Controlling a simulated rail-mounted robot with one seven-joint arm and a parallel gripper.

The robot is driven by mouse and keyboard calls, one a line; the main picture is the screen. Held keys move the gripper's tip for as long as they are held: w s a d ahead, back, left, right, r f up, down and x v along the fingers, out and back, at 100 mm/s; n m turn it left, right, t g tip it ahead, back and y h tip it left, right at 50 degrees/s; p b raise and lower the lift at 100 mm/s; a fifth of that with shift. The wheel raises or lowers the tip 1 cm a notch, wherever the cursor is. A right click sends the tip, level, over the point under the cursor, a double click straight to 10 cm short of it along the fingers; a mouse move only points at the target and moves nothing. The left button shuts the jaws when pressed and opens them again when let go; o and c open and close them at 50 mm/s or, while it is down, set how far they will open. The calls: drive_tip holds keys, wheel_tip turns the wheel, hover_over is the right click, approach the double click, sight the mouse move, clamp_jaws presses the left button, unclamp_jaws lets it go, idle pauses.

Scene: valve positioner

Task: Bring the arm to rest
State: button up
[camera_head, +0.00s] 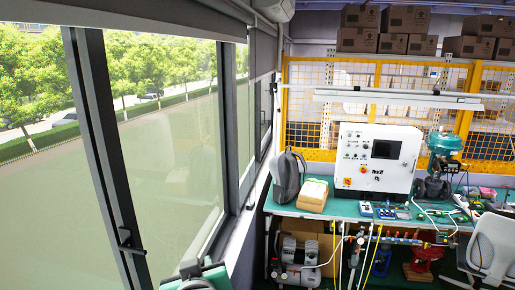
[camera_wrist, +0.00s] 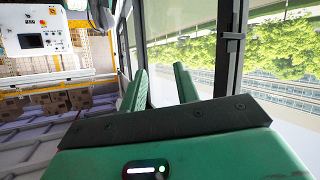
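My gripper (camera_wrist: 160,70) shows in the wrist view with its two green fingers standing apart. Nothing is visible between them except the window behind, so it is open and empty. In the head view, a green and dark part of my arm (camera_head: 203,279) shows at the bottom edge, left of the workbench and beside the window. The rest of the arm is out of the frame. The wrist view is turned over, with the white control cabinet (camera_wrist: 32,28) at its upper left, well away from the fingers.
The long window (camera_head: 170,160) with dark frames runs along the left. A green workbench (camera_head: 345,209) carries the white cabinet (camera_head: 407,179), a grey backpack (camera_head: 286,178), a cardboard box (camera_head: 312,199) and a teal valve unit (camera_head: 444,144). A grey chair (camera_head: 495,245) stands at right.

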drive_tip(key=s+d+r+m+t+h, duration=0.3)
drive_tip(key=s+d+r+m+t, duration=0.15)
drive_tip(key=s+d, duration=0.75)
drive_tip(key=s+r+t, duration=0.3)
drive_tip(key=s+r, duration=0.1)
drive_tip(key=r, duration=0.6)
drive_tip(key=s+r+t, duration=0.4)
drive_tip(key=s+r, duration=0.1)
drive_tip(key=r, duration=0.5)
drive_tip(key=shift+s+r, duration=0.3)
